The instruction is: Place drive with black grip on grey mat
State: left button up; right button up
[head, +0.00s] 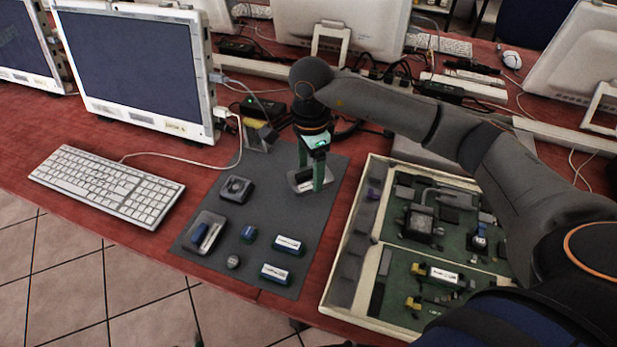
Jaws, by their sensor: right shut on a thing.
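My right gripper (311,180) points down over the far end of the grey mat (320,207). Its green fingers are shut on a small light and dark piece (302,178), mostly hidden between them. I cannot tell whether this is the drive with black grip, or whether it touches the mat. A grey dish-like shape shows around and below the fingertips. Two white-labelled drives, one (288,245) behind the other (276,273), lie on the mat's near right part. My left gripper is not in view.
The mat also bears a black square part (236,189), a grey tray (203,245) with a blue piece, a small blue part (248,232) and a round knob (233,262). Right of it stands a crate (352,318) of mixed parts. A keyboard (105,184) lies left.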

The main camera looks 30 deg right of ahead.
aim_at(308, 179)
jog(key=shift+w+f, duration=0.3)
jog(key=shift+f, duration=0.15)
jog(key=shift+w+f, duration=0.1)
jog(key=shift+f, duration=1.45)
jog(key=shift+f, duration=0.2)
jog(key=o, duration=1.3)
jog(key=shift+r, duration=0.15)
notch_tip(308, 179, up, 12)
jog(key=shift+r, duration=0.1)
